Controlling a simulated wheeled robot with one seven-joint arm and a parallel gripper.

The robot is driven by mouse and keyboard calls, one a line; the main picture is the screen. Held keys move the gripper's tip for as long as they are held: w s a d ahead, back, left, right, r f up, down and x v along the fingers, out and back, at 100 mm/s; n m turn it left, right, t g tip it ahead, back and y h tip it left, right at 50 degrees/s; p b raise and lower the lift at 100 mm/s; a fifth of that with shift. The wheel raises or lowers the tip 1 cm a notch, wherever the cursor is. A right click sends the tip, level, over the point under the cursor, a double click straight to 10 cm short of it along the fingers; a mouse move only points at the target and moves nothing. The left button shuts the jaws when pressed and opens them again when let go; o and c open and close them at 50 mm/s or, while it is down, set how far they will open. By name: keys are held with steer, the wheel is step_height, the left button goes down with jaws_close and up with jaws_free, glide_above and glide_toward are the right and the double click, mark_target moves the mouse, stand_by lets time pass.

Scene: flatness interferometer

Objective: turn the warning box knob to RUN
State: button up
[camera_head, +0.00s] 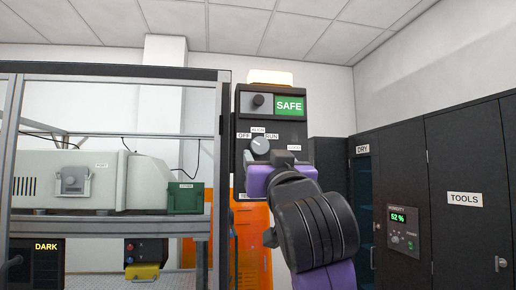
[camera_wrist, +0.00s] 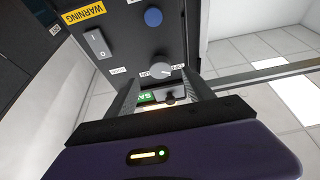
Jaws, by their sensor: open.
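The warning box (camera_head: 294,133) is a dark upright panel with a lit green SAFE sign (camera_head: 289,105). Its pale round knob (camera_head: 260,146) sits below the labels OFF, ALIGN and RUN (camera_head: 271,136). I cannot tell clearly which label the knob points at. In the wrist view the knob (camera_wrist: 160,70) shows between and just beyond the fingertips of my gripper (camera_wrist: 162,79), which is open and empty. No contact with the knob shows. In the head view my purple wrist is just below the knob, and the fingers are mostly hidden.
An amber lamp (camera_head: 270,77) glows on top of the box. A black knob (camera_head: 259,100) sits beside the SAFE sign. The wrist view shows a rocker switch (camera_wrist: 96,43) and a blue button (camera_wrist: 153,17). A framed bench stands left; dark cabinets (camera_head: 467,170) stand right.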

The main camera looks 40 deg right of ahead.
mark_target(261, 148)
steer(key=p+x, duration=0.2)
steer(key=x, duration=0.5)
jaws_close()
